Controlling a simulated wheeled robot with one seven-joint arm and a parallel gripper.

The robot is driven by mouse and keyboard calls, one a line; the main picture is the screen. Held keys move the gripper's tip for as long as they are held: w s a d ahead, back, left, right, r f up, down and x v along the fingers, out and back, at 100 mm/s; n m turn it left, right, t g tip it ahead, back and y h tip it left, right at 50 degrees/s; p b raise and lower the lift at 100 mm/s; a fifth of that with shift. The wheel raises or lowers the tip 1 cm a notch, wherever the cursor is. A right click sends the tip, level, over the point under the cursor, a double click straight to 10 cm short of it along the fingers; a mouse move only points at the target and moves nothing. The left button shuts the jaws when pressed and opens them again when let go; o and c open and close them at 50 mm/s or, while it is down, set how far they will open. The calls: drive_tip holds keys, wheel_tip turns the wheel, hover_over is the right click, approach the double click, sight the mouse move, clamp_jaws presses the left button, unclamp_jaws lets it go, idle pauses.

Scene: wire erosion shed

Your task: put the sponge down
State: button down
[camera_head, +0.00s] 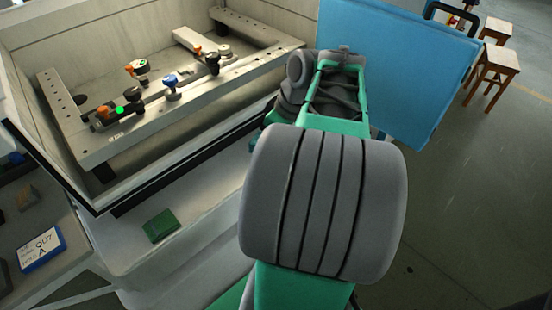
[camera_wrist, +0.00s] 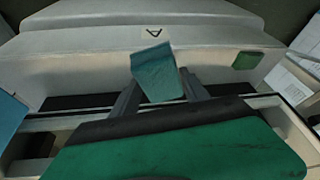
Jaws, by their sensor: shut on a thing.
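The sponge (camera_wrist: 157,76), a blue-green block, is between the fingers of my gripper (camera_wrist: 160,84) in the wrist view. My gripper is shut on it, and it sticks out past the fingertips toward a pale surface marked "A". I cannot tell whether it touches that surface. In the head view my arm hides the fingers, and I cannot make out the sponge there.
A dark green block (camera_head: 161,225) lies on the machine's pale ledge (camera_head: 192,203); it also shows in the wrist view (camera_wrist: 247,60). A clamping frame (camera_head: 150,118) with several knobs stands in the tank. A blue panel (camera_head: 400,60) is beside my arm. Wooden stools (camera_head: 495,64) stand behind.

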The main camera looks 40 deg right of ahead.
drive_tip(key=s+d, duration=0.2)
drive_tip(key=d, duration=0.1)
drive_tip(key=shift+s+f+b, duration=0.1)
drive_tip(key=shift+s+b, duration=0.15)
drive_tip(key=shift+b, duration=0.15)
drive_tip(key=shift+n, duration=0.3)
drive_tip(key=w+d+f, duration=0.2)
drive_tip(key=w+f, duration=0.1)
drive_tip(key=w+d+f, duration=0.3)
drive_tip(key=w, duration=0.1)
drive_tip(key=w+d+f, duration=0.2)
drive_tip(key=w+f, duration=0.1)
drive_tip(key=shift+w+d, duration=0.25)
drive_tip(key=shift+w, duration=0.1)
drive_tip(key=f, duration=0.3)
drive_tip(key=shift+w+d+f, duration=0.15)
drive_tip(key=shift+w+f, duration=0.05)
drive_tip(key=shift+w, duration=0.05)
drive_tip(key=shift+f, duration=0.3)
drive_tip(key=c, duration=0.6)
unclamp_jaws()
drive_tip(key=shift+o, duration=0.2)
